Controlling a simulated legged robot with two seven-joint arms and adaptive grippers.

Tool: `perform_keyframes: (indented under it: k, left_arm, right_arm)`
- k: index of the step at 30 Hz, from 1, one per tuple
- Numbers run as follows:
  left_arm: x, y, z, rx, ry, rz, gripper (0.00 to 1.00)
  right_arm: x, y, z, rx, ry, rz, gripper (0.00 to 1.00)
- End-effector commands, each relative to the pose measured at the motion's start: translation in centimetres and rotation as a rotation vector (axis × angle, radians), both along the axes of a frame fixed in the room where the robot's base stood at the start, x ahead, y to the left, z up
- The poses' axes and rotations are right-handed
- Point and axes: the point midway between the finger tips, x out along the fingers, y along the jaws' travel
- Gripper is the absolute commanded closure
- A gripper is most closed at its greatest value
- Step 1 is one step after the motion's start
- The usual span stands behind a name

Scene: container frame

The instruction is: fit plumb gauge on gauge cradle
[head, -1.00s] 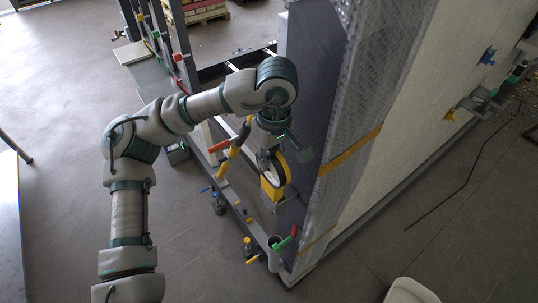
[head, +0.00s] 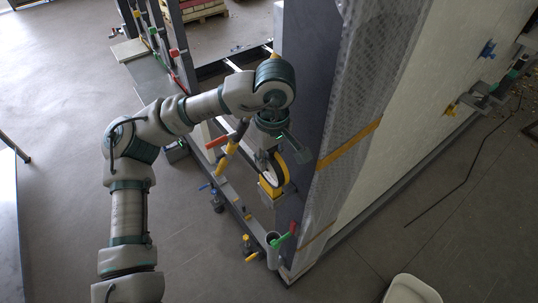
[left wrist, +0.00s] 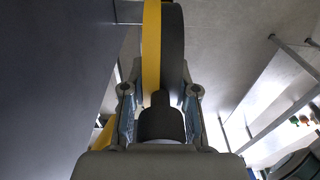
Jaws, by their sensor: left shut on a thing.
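The plumb gauge (head: 280,171) is a round disc with a pale face and a black and yellow rim. My left gripper (head: 266,155) is shut on it from above, beside the dark panel. In the left wrist view the gauge (left wrist: 162,45) shows edge-on, yellow on one side and black on the other. Its dark round stem (left wrist: 160,123) sits between the fingers of my left gripper (left wrist: 160,100). A yellow block (head: 270,189), which looks like the gauge cradle, is directly below the gauge. I cannot tell whether they touch. My right gripper is not in view.
A tall dark panel (head: 303,90) with wrapped edge stands close right of the gripper. A red-orange handle (head: 217,142), a yellow bar (head: 228,155) and a green-red handle (head: 284,237) stick out nearby. Open floor (head: 60,90) lies left.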

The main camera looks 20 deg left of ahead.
Motion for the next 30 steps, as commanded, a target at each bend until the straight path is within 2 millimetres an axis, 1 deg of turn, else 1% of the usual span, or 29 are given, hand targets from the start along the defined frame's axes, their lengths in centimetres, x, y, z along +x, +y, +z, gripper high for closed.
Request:
perform_keyframes:
  k: [22,23,24,26,27,30]
  left_arm:
    - [0.0,0.0,-1.8,-0.002,-0.002,0.001,1.0]
    - [0.0,0.0,-1.8,-0.002,-0.002,0.001,0.69]
    - [0.0,0.0,-1.7,-0.002,-0.002,0.001,0.59]
    - [0.0,0.0,-1.7,-0.002,-0.002,0.001,0.44]
    - [0.0,0.0,-1.7,-0.002,-0.002,0.001,0.42]
    - [0.0,0.0,-1.7,-0.001,-0.002,0.001,0.42]
  right_arm:
    - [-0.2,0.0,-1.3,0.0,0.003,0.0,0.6]
    - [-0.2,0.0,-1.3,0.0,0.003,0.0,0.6]
    - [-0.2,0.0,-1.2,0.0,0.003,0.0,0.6]
    - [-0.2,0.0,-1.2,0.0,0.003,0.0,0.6]
    - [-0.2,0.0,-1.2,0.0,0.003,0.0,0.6]
    - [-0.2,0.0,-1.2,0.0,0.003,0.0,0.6]
